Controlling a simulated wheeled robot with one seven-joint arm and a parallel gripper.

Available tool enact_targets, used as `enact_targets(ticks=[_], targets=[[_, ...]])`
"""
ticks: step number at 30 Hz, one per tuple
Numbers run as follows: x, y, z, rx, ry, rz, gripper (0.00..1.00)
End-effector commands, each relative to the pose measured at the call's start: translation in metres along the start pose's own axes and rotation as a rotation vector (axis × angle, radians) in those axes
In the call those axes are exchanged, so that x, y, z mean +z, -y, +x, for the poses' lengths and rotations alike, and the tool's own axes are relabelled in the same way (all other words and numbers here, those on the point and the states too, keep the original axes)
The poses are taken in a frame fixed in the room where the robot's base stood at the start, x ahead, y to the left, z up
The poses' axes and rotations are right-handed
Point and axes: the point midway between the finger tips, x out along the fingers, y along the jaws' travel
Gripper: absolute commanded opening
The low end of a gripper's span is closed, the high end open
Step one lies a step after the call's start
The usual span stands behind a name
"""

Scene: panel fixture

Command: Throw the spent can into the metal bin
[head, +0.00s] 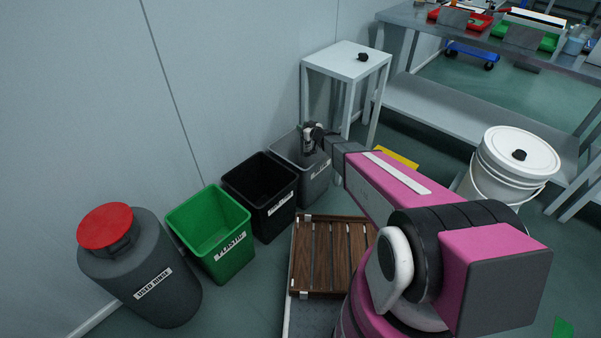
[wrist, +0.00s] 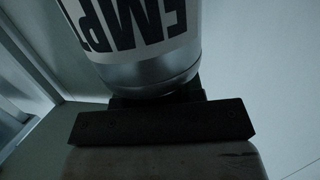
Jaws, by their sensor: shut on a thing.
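The can (wrist: 140,35) fills the upper middle of the wrist view, with a white label showing large dark upside-down letters "EMP" and a bare silvery end. My gripper (wrist: 155,98) is shut on it near that silvery end. In the head view my gripper (head: 313,138) is above the grey bin (head: 303,180) by the wall; the can is small and hard to make out there. The grey bin is the farthest of the row and has a label too small to read surely. Its inside is partly hidden by my gripper and arm.
A black bin (head: 262,190), a green bin (head: 212,225) and a grey drum with a red lid (head: 105,228) line the wall. A small white table (head: 345,66) stands behind the grey bin. A wooden slatted pallet (head: 325,258) and a white bucket (head: 500,180) are nearby.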

Motion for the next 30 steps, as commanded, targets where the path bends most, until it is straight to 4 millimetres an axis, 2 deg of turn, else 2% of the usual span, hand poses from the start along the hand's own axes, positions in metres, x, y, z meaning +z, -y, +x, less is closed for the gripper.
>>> enact_targets(ticks=[4, 13, 14, 16, 17, 26, 30], targets=[[0.0127, -0.0001, 0.0029, 0.000, 0.000, 0.001, 0.00], [0.0154, 0.0002, 0.0030, 0.000, -0.001, 0.000, 0.00], [0.0154, 0.0002, 0.0030, 0.000, -0.001, 0.000, 0.39], [0.0154, 0.0001, 0.0030, 0.000, -0.001, 0.000, 0.61], [0.0154, 0.0001, 0.0030, 0.000, -0.001, 0.000, 0.65], [0.0154, 0.0002, 0.0021, 0.000, 0.000, 0.000, 0.65], [0.0151, 0.0006, -0.0051, 0.000, 0.000, 0.001, 0.65]])
